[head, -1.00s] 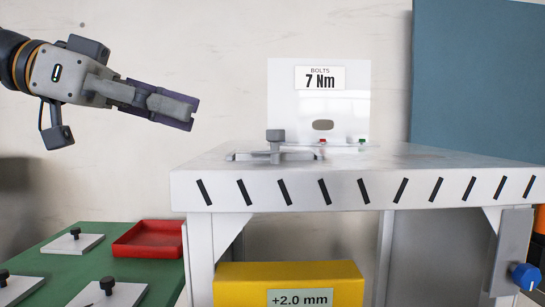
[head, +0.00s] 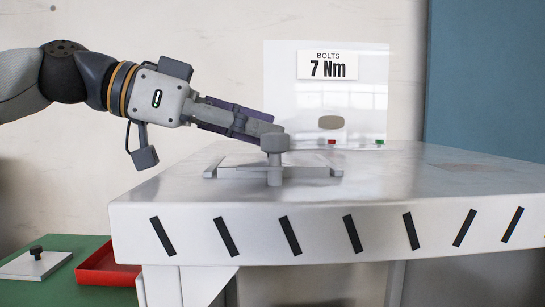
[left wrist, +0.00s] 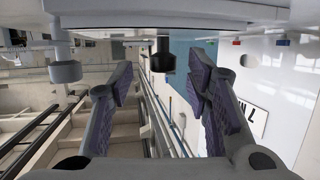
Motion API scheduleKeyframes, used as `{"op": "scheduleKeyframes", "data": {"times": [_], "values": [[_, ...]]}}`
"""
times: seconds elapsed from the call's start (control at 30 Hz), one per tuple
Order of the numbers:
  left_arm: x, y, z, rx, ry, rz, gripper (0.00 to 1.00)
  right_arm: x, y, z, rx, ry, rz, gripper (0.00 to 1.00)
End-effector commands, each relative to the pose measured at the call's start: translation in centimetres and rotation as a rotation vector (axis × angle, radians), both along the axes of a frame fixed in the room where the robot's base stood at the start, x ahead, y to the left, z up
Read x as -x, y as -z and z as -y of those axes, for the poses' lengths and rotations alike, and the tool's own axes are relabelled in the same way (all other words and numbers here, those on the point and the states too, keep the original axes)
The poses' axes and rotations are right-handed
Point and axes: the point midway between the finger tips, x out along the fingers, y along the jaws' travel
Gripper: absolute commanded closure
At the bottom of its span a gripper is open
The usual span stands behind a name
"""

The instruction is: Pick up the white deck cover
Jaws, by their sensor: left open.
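In the head view, a thin pale plate (head: 238,160), which looks like the white deck cover, lies in a low grey frame (head: 226,173) on the white table. A grey post with a round cap (head: 274,143) stands at the frame's near side and hides part of it. My left gripper (head: 266,124) is tilted down to the right, its fingertips just behind the cap. In the left wrist view, its fingers are open, with a black knob (left wrist: 162,56) showing between them; no contact shows. A grey cap (left wrist: 65,70) is left of the fingers. My right gripper is not in view.
A white panel marked 7 Nm (head: 300,110) stands behind the frame. The table top (head: 430,185) is clear to the right. On the lower green table (head: 60,290) are a white plate with a black knob (head: 33,265) and a red tray (head: 108,268).

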Motion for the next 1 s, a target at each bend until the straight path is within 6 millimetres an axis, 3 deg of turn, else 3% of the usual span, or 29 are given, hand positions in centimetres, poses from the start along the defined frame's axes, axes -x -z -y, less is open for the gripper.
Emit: {"op": "scheduleKeyframes", "data": {"times": [0.27,0.47,0.83,1.0], "values": [[-0.2,0.4,0.6,0.000,-0.002,-0.002,0.56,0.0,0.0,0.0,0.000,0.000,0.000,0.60],[-0.2,0.3,0.6,0.000,-0.001,-0.002,1.00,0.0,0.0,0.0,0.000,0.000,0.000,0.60],[-0.2,0.0,0.6,0.000,-0.001,-0.001,1.00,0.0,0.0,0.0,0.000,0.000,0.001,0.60],[-0.2,-2.7,0.7,0.001,-0.002,0.004,1.00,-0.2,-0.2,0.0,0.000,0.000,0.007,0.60]]}}
